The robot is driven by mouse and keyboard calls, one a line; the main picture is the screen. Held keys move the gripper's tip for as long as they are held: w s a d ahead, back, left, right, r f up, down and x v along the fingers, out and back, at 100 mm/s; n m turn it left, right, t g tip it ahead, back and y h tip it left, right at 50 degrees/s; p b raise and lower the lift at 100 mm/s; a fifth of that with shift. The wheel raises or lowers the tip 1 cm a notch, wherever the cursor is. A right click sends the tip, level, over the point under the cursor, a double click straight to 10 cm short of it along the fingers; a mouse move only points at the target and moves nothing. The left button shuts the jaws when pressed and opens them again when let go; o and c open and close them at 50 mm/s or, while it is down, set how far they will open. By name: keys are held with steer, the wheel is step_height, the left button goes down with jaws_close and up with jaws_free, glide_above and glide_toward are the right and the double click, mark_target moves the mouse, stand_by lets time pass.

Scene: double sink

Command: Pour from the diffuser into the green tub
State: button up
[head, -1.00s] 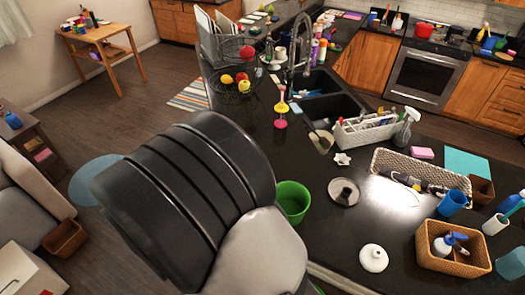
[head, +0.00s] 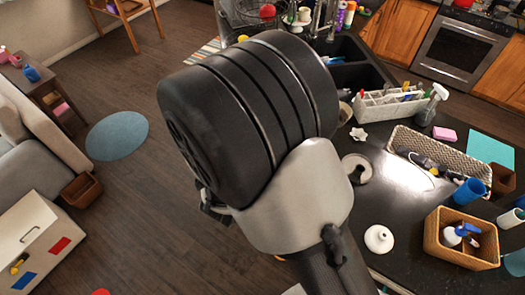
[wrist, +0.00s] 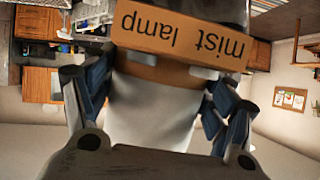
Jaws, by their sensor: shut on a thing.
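In the wrist view the diffuser (wrist: 150,118) has a white body and an orange-brown band lettered "mist lamp", which reads upside down there. My gripper (wrist: 156,98) is shut on it, with a finger on each side. The diffuser's far end is cut off by the top of the picture. In the head view my large black and grey arm hides my gripper and the diffuser. The green tub does not show in either current view; my arm covers the counter area around it.
On the dark counter are a white knobbed lid (head: 378,239), a dark-knobbed round lid (head: 356,168), a wicker basket with a spray bottle (head: 461,241), a woven tray (head: 440,160), a white caddy (head: 390,106) and a blue cup (head: 468,192). The sink (head: 358,76) lies behind. Floor is open at left.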

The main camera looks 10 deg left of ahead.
steer(key=shift+w+d+f+m+g+y, duration=0.2)
steer(key=shift+w+d+f+g+y, duration=0.1)
steer(key=shift+w+d+f, duration=0.3)
steer(key=shift+w+d+f+m+g+y, duration=0.25)
steer(key=shift+d+f, duration=0.2)
steer(key=shift+d, duration=0.3)
step_height(320, 180, down, 6)
steer(key=d+m+g+y+b, duration=0.1)
steer(key=g+y+b, duration=0.1)
steer(key=b, duration=0.6)
steer(key=shift+w+y, duration=0.35)
steer(key=shift+w, duration=0.1)
steer(key=shift+f+m+g+b, duration=0.25)
steer(key=shift+f+m+b, duration=0.15)
steer(key=shift+b, duration=0.6)
steer(key=shift+f+m+g+y+b, duration=0.35)
steer(key=shift+y+b, duration=0.35)
steer(key=shift+b, duration=1.35)
steer(key=shift+b, duration=0.6)
steer(key=shift+d+r+g+p, duration=0.15)
steer(key=shift+g+p, duration=0.1)
steer(key=shift+p, duration=0.7)
